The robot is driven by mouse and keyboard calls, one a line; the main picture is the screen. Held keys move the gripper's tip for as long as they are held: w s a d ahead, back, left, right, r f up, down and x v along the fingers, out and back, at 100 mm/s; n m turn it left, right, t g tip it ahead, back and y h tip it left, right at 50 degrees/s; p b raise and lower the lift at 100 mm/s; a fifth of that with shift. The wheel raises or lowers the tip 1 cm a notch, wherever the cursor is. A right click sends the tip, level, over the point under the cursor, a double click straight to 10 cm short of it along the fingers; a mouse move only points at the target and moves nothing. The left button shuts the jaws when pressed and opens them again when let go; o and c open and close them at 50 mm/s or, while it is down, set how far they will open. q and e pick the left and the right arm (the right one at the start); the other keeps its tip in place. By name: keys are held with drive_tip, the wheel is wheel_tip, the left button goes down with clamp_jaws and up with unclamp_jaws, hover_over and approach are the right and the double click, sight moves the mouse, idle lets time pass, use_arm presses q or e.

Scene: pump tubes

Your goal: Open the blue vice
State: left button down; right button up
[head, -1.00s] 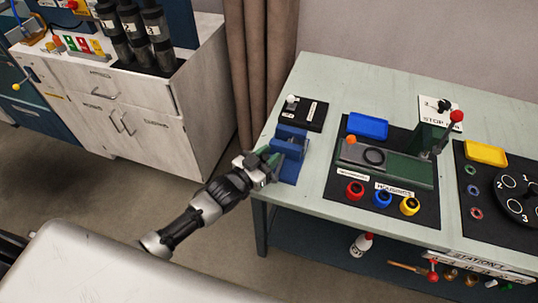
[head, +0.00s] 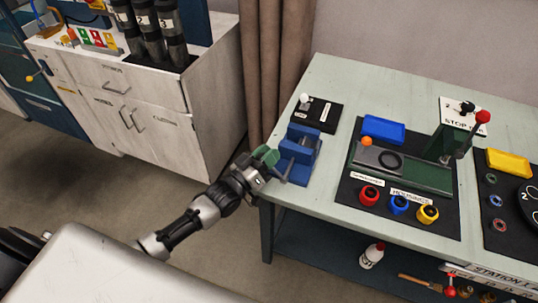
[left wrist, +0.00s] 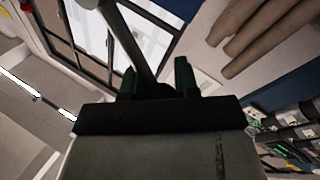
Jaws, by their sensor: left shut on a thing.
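The blue vice (head: 299,150) sits on the front left corner of the pale green table, with its screw side facing left. My left gripper (head: 272,163) is at the vice's left side, just beyond the table edge, with green fingers. In the left wrist view, a grey bar (left wrist: 138,45) runs between the two fingers (left wrist: 157,78). The gripper is shut on this bar, which looks like the vice's handle. The gripper partly hides the handle and screw in the head view. The gap between the vice jaws is too small to judge. My right gripper is not in view.
Behind the vice is a black pad (head: 318,117) with a small white-knobbed lever. To its right, a black mat holds a blue tray (head: 384,129), a green press (head: 418,172) and several coloured rings. A white cabinet (head: 150,110) stands left. Floor is free between cabinet and table.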

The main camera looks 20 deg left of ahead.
use_arm(q)
drive_tip(key=c, duration=0.8)
unclamp_jaws()
drive_tip(key=shift+a, duration=0.1)
drive_tip(key=b+v, duration=0.1)
drive_tip(key=v, duration=1)
drive_tip(key=shift+f, duration=0.1)
